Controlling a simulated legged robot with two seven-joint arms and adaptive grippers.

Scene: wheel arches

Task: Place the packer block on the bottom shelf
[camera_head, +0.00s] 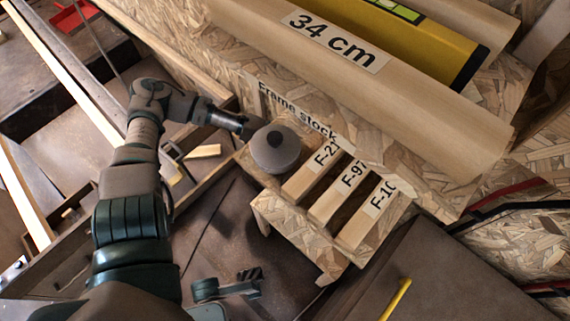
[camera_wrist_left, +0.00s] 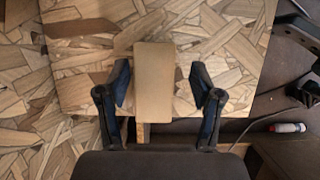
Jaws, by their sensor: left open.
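In the left wrist view a plain pale wooden block (camera_wrist_left: 153,85), which looks like the packer block, lies between the two fingers of my left gripper (camera_wrist_left: 159,84). The fingers are open, with a gap on each side of the block. Chipboard shows behind it. In the head view my left gripper (camera_head: 275,149) shows only as its round grey back, beside the left end of the labelled wooden bars; its fingers and the block below are hidden. I cannot tell which shelf is the bottom shelf.
Several labelled bars (camera_head: 335,196) lie on a small chipboard stand (camera_head: 287,225) under the "Frame stock" sign. A long beam marked "34 cm" (camera_head: 400,88) and a yellow level (camera_head: 425,40) lie above. A loose wooden piece (camera_head: 204,151) lies left of the gripper.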

